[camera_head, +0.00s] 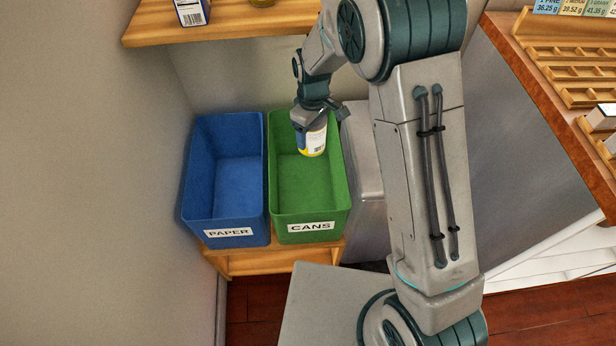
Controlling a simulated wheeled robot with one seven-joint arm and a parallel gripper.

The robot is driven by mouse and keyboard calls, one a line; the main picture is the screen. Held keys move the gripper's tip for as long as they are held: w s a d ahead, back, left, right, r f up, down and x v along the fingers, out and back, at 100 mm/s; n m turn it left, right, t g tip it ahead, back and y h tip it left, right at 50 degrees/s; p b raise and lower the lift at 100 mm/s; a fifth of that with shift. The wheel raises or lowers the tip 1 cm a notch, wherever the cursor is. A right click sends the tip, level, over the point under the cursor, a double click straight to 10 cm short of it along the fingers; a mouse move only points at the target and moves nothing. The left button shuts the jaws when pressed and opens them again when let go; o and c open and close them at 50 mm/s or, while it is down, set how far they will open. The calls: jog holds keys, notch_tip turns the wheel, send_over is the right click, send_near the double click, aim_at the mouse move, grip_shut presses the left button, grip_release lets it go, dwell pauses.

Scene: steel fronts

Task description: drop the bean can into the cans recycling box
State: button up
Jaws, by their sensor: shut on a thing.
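My gripper (308,116) is shut on the bean can (314,142), a small can with a yellow, white and blue label. In the head view the can is held roughly upright over the green box marked CANS (311,228). The box looks empty where its inside shows. The can appears within the box's outline, near its back half; I cannot tell whether its bottom is above or below the rim. The fingers partly hide the can's top.
A blue box marked PAPER (229,233) stands just left of the green box, on the same low wooden stand (256,262). A wooden shelf (235,28) with a carton (191,12) is above. A counter with wooden racks (570,72) is at right.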

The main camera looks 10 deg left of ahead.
notch_tip(320, 180, down, 4)
jog(key=shift+f+b, duration=0.1)
jog(key=shift+b, duration=1.1)
jog(key=o, duration=1.4)
jog(key=shift+r, duration=0.45)
notch_tip(320, 180, up, 3)
jog(key=shift+r+p, duration=0.1)
jog(key=shift+p, duration=0.35)
jog(key=d+r, duration=0.2)
jog(key=d, duration=0.2)
jog(key=d+r, duration=0.2)
jog(key=d, duration=0.1)
jog(key=s+d+r+p, duration=0.1)
jog(key=d+r, duration=0.2)
jog(key=d, duration=0.1)
jog(key=shift+d, duration=0.3)
